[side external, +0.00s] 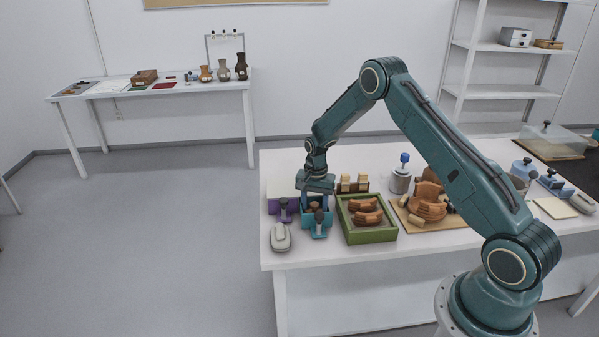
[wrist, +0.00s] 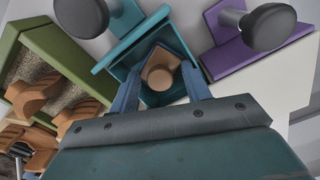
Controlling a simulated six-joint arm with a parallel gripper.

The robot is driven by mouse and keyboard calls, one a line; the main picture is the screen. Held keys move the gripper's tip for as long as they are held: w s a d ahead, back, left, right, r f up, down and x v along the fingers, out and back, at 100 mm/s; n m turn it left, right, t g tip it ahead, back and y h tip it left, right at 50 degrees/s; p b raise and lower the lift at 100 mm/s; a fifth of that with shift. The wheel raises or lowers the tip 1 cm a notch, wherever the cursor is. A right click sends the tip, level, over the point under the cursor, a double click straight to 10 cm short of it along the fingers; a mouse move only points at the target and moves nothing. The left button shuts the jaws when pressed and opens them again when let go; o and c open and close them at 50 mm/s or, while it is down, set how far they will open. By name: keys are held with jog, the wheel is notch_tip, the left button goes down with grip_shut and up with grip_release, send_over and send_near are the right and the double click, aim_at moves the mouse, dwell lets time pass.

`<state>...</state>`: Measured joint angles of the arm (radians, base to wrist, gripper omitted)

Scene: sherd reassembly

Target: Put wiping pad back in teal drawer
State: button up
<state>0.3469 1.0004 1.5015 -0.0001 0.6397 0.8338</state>
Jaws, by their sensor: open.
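The teal drawer (side external: 319,230) is pulled out at the front left of the table, its dark-knobbed front facing outward. In the wrist view the teal drawer (wrist: 130,42) shows from above as an open box. A tan block with a round knob (wrist: 160,72), which looks like the wiping pad, lies inside it; its brownish top (side external: 314,205) also shows in the side view. My gripper (side external: 316,195) points down over the drawer. In the wrist view my gripper (wrist: 160,82) is open, its two blue fingers on either side of the pad, with gaps visible. Finger depth is unclear.
A purple drawer (side external: 284,217) with a dark knob stands left of the teal one. A green tray (side external: 370,236) with terracotta sherds is close on the right. A pale grey rounded object (side external: 280,238) lies at the table's front left. A wooden board (side external: 455,220) holds more sherds.

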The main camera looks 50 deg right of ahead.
aim_at(315, 204)
jog(key=shift+r, duration=0.2)
notch_tip(315, 204, up, 12)
dwell(0.6)
dwell(0.5)
